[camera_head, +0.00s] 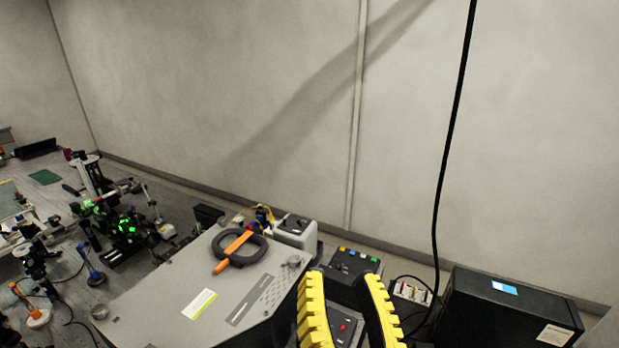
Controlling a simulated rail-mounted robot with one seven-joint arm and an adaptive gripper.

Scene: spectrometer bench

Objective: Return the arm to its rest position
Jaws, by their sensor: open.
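My gripper (343,284) shows at the bottom of the head view, with two yellow ribbed fingers pointing up. The fingers stand apart and nothing is between them that they hold. The gripper appears in front of the right end of a grey instrument housing (160,294) and a dark control box. The rest of my arm is below the picture and hidden.
A black ring with an orange bar (234,249) lies on the grey housing. A control box with coloured buttons (352,262) is behind my fingers. A black case (509,310) stands at right, near a hanging black cable (455,120). Optics (125,222) crowd the left.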

